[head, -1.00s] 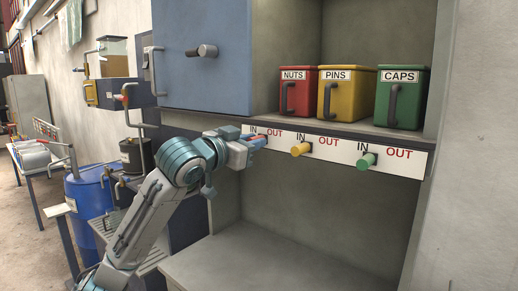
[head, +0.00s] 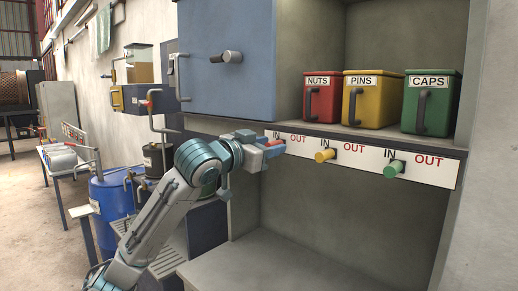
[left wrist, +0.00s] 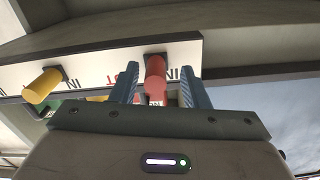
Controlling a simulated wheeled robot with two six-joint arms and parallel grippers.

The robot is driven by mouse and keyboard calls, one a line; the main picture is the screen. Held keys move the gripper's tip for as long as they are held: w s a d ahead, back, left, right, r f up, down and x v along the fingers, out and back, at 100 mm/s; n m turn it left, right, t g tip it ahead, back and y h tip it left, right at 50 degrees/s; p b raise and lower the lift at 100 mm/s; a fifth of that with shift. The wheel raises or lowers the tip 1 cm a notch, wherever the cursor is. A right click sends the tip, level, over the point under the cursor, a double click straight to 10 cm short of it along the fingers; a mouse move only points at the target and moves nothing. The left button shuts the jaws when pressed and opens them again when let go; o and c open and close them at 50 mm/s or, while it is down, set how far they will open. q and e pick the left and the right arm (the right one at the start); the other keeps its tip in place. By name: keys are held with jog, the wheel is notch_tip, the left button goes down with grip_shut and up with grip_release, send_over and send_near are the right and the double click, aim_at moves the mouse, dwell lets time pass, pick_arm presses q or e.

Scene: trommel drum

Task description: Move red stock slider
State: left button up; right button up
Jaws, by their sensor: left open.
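The red stock slider is a red knob on the white IN/OUT strip. In the left wrist view the red knob (left wrist: 155,78) stands between the two open fingers of my left gripper (left wrist: 159,85). In the head view my left gripper (head: 272,147) is at the left end of the strip (head: 435,170), at the red slider, and mostly hides the knob. The yellow knob (head: 325,155) and green knob (head: 394,169) sit further right on the strip. My right gripper is not in view.
Above the strip, a shelf holds the red NUTS bin (head: 321,97), yellow PINS bin (head: 369,99) and green CAPS bin (head: 430,103). A blue door (head: 226,60) stands open at left. A blue barrel (head: 115,200) stands lower left. The bay below the strip is empty.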

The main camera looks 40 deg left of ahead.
pick_arm(q)
jog(key=shift+s+f+b, duration=0.15)
jog(key=shift+s+b, duration=0.35)
jog(key=shift+s, duration=0.1)
jog(key=s+a+b, duration=0.1)
jog(key=s+b, duration=0.6)
jog(key=s, duration=0.2)
jog(key=shift+s, duration=0.25)
